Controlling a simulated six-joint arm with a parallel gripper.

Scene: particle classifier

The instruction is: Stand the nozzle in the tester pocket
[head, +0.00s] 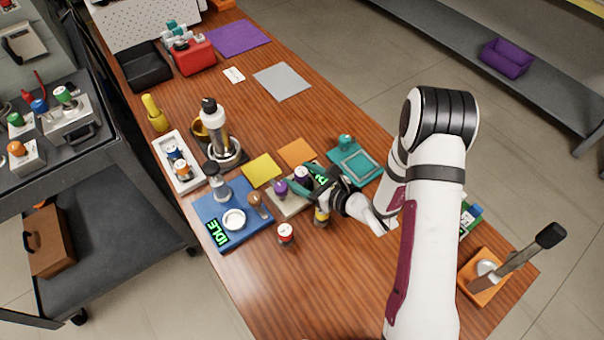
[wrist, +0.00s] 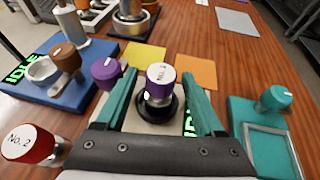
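The nozzle (wrist: 159,88), with a purple band and a white numbered cap, stands upright in the black ring-shaped pocket (wrist: 172,108) of the beige tester (wrist: 135,119). Its white cap also shows in the head view (head: 301,172). My gripper (wrist: 158,78) is open, with one teal finger on each side of the nozzle and a visible gap to each. The gripper (head: 304,180) is low over the tester in the head view. The tester's purple knob (wrist: 107,72) is left of the nozzle. Its green display is partly hidden by the right finger.
A blue station (head: 232,217) reading IDLE is to the left. A red-banded No. 2 nozzle (head: 286,234) and a yellow-banded one (head: 321,216) stand in front. A teal fixture (head: 356,162) is to the right. Yellow (head: 260,170) and orange (head: 296,153) mats lie behind.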

